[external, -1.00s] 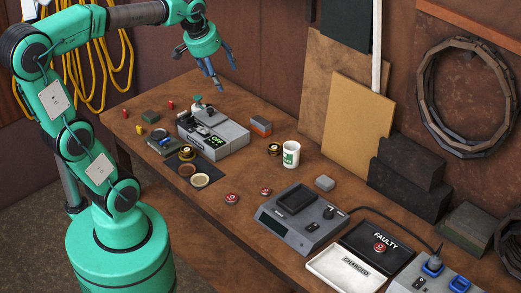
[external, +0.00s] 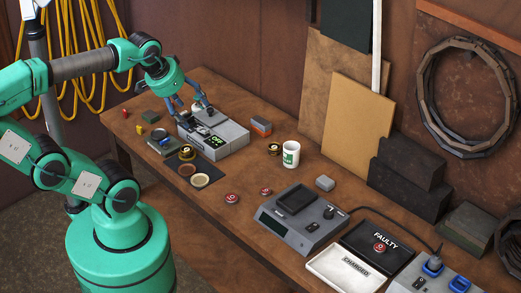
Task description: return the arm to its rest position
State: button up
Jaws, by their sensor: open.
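My green arm reaches from its base at the left over the far end of the workbench. My gripper (external: 196,114) points down and is open, with its fingers spread low at the left part of the grey device (external: 232,138), which has a green-lit display. The fingers overlap the device's dark top parts in the view, and I cannot tell whether they touch. Nothing shows held between the fingers.
A white mug (external: 291,154), a charger-like unit (external: 302,218) and the FAULTY (external: 352,235) and CHARGED (external: 318,262) trays stand further right.

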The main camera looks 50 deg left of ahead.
notch_tip(320, 180, down, 11)
jog(key=b, duration=1)
jog(key=shift+r+b, duration=0.15)
jog(key=shift+b, duration=0.25)
